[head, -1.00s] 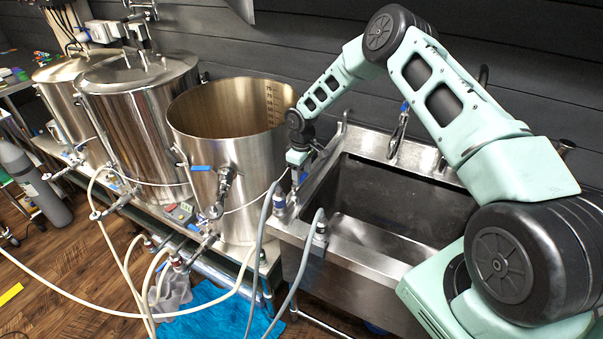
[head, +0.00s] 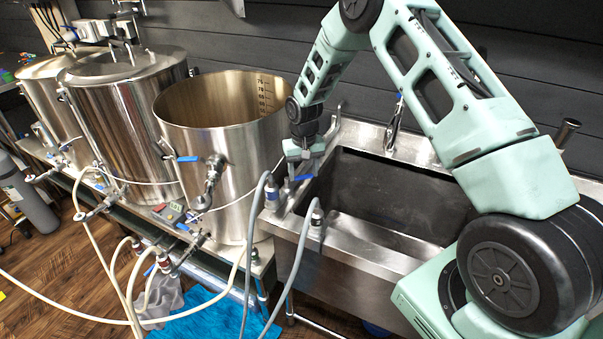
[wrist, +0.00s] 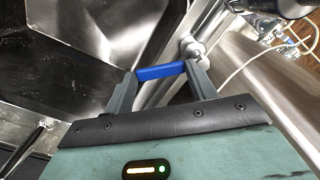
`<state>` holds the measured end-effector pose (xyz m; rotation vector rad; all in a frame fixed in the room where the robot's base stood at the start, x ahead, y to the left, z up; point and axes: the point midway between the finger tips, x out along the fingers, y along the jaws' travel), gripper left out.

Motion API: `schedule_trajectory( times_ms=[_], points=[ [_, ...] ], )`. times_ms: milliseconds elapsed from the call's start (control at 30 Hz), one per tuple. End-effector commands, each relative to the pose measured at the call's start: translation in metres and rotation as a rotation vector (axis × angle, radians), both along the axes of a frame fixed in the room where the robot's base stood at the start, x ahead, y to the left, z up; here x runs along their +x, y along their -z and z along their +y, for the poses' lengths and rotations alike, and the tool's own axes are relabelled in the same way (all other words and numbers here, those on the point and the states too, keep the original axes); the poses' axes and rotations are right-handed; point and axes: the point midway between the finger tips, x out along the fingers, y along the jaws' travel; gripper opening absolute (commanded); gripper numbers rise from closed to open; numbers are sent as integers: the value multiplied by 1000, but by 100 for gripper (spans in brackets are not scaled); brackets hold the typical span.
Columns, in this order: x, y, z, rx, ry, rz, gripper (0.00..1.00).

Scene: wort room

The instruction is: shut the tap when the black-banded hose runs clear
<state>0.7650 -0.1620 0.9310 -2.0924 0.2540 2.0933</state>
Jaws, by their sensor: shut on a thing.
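My gripper (wrist: 162,74) is shut on the blue tap handle (wrist: 158,71), which lies across between its two fingertips in the wrist view. In the head view my gripper (head: 300,160) points down at the left rim of the sink, and a bit of the blue handle (head: 303,178) shows just below it.
The steel sink (head: 345,250) is empty where I see into it, with a faucet (head: 394,128) at its back. An open steel kettle (head: 180,185) stands close left of my gripper. Cream hoses (head: 110,265) and a blue cloth (head: 205,312) lie lower left.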

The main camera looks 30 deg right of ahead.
Motion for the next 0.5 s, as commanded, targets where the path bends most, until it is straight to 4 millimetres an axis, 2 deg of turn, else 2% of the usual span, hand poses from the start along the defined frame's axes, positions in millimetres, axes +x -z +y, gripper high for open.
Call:
schedule_trajectory(
  times_ms=[500],
  points=[
    [-21,0,11,-1,472,-3,15]
  ],
)
